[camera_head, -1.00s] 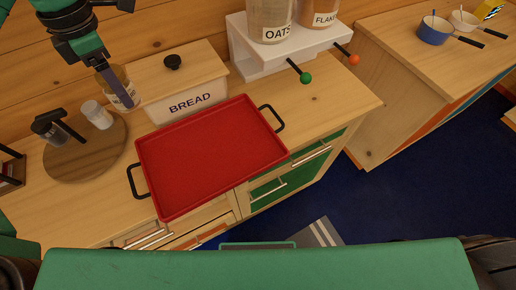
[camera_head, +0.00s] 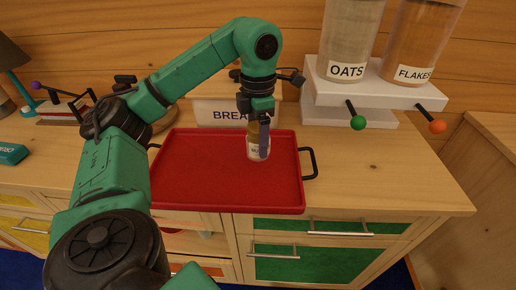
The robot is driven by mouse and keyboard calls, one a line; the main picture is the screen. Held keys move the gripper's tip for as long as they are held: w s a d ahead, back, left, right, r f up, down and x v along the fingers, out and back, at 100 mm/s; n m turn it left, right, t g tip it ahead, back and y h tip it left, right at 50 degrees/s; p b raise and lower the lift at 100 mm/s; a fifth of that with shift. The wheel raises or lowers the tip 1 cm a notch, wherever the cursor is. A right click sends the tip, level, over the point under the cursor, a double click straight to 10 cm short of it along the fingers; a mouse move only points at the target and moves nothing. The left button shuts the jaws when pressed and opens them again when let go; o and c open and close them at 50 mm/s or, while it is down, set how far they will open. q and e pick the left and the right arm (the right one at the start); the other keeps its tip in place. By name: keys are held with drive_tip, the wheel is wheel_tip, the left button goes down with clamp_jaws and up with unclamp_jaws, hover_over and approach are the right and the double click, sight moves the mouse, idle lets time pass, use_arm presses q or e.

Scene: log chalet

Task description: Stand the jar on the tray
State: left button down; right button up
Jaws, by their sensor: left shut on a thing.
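The red tray (camera_head: 200,187) with black side handles lies on the wooden counter. My left gripper (camera_head: 264,138) points straight down over the back right part of the tray and is shut on the small clear jar (camera_head: 254,152). The jar has a pale label and looks upright, its lower end inside the tray's outline. I cannot tell whether its base touches the tray floor. A purple-grey finger covers part of the jar. My right gripper is not in view.
The white bread box (camera_head: 215,114) stands close behind the tray. To the right, a white dispenser stand (camera_head: 335,90) carries the oats and flakes containers, with green (camera_head: 358,123) and orange (camera_head: 438,126) knobs. The counter right of the tray (camera_head: 390,178) is clear.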

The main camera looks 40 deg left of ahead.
sight(256, 151)
use_arm(q)
drive_tip(key=f, duration=0.4)
drive_tip(key=shift+s+a+f, duration=0.15)
drive_tip(key=shift+a, duration=0.1)
drive_tip(key=shift+d+f, duration=0.1)
drive_tip(key=shift+f+b, duration=0.15)
drive_tip(key=shift+b, duration=0.15)
drive_tip(key=shift+c, duration=1.1)
unclamp_jaws()
drive_tip(key=shift+o, duration=1.1)
drive_tip(key=shift+r, duration=0.3)
wheel_tip(256, 151, up, 6)
drive_tip(key=shift+f+p, duration=0.1)
drive_tip(key=shift+p, duration=0.65)
wheel_tip(256, 151, up, 6)
drive_tip(key=p, duration=0.5)
